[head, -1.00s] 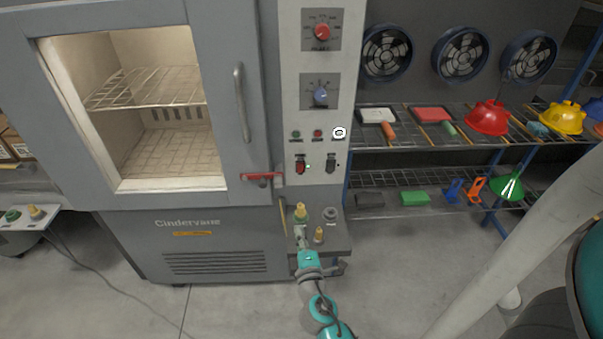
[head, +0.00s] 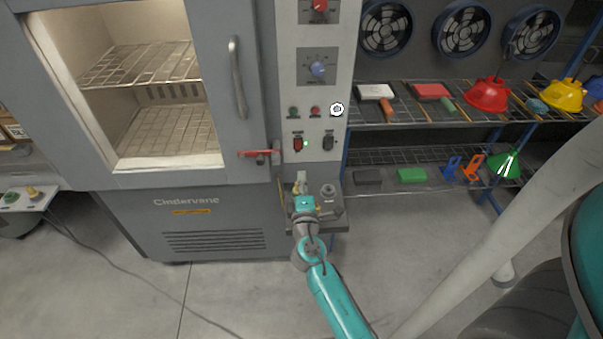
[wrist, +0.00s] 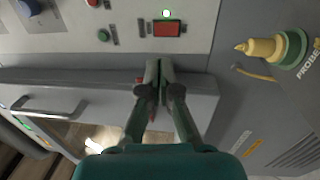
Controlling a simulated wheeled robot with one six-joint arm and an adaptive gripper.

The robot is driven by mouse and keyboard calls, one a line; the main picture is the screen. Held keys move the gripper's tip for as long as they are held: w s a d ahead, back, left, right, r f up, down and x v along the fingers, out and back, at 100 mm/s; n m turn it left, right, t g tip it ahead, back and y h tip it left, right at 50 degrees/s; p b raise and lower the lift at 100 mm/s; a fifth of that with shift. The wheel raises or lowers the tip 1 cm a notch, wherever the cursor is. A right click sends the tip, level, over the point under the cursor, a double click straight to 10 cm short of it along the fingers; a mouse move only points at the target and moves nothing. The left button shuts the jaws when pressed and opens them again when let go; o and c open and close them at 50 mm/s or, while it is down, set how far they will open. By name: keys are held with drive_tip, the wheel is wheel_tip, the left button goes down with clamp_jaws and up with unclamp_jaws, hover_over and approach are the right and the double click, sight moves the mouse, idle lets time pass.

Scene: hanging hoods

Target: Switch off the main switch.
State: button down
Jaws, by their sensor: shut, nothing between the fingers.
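The red rocker switch (head: 297,144) sits low on the pale control panel, with a small lit lamp beside it. A dark rocker switch (head: 328,143) is to its right. Their labels are too small to read, so I cannot tell from lettering which is the main switch. In the wrist view the red switch (wrist: 167,29) is near the top centre, with the bright lamp by its edge. My gripper (head: 301,178) is shut and empty, below the red switch in the head view. In the wrist view its fingertips (wrist: 160,66) point at the panel and appear apart from the switch.
A red door latch (head: 258,154) and the oven door handle (head: 237,78) are left of the panel. A small ledge (head: 335,211) below carries fittings; a yellow probe plug (wrist: 280,50) shows in the wrist view. Shelves (head: 420,125) stand to the right.

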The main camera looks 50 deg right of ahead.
sight(299, 142)
drive_tip(key=x, duration=1.2)
drive_tip(key=shift+d, duration=0.2)
drive_tip(key=shift+w+r, duration=0.1)
